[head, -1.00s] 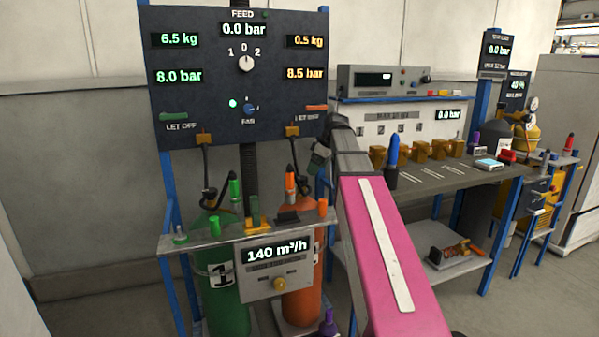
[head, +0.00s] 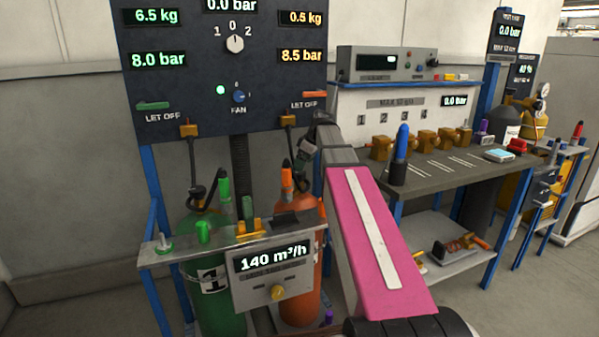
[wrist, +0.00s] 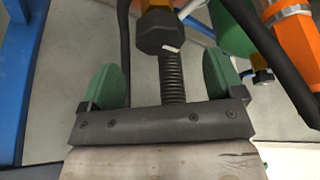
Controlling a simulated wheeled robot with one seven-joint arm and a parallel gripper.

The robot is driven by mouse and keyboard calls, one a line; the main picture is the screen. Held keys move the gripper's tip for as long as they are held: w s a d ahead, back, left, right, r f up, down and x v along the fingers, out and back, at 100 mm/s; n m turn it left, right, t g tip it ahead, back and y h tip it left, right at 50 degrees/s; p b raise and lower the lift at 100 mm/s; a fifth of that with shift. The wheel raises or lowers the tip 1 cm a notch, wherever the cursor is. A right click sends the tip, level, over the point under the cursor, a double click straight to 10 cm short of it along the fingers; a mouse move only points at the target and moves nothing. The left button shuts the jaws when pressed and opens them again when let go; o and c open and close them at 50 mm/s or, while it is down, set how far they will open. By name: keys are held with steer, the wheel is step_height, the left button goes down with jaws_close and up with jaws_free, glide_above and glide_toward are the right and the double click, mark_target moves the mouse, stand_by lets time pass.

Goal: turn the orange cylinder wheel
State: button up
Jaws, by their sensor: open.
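The orange cylinder (head: 308,210) stands behind the grey shelf, to the right of the green cylinder (head: 207,225). Its wheel cannot be made out clearly in the head view. My gripper (wrist: 163,80) is open and empty, with green pads apart. In the head view it is mostly hidden beyond my pink arm. In the wrist view, a dark faceted fitting (wrist: 160,33) on a brass part lies ahead of the jaws, with a ribbed hose behind it. An orange piece with a grey band (wrist: 290,25) is at the upper right, outside the jaws.
A black hose (wrist: 270,60) passes right of the jaws. The control panel (head: 180,90) stands above the cylinders. The shelf (head: 165,258) carries several upright tools, and a 140 m³/h meter (head: 272,262) hangs in front. A workbench (head: 440,178) is at right.

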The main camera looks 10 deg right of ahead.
mark_target(299, 175)
steer(key=shift+x, duration=2.4)
steer(key=shift+c, duration=0.3)
steer(key=c, duration=0.9)
